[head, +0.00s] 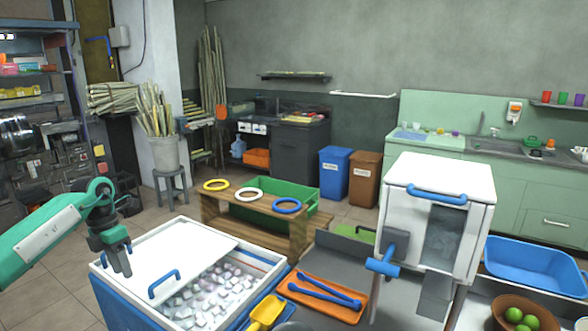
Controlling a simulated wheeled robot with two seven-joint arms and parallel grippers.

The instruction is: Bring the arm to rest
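My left arm (50,232), green and grey, comes in from the left edge and bends down at its wrist. My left gripper (121,262) points down in front of the left part of the ice chest's white lid (172,252). I see nothing held in it, and its fingers overlap so that the gap between them is unclear. My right arm and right gripper are out of view.
The ice chest (130,295) is partly open, showing ice cubes. A yellow scoop (266,312) and an orange tray (325,303) with blue tongs lie beside it. The white press (437,178) stands right, near a blue basin (535,268) and a fruit bowl (497,312).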

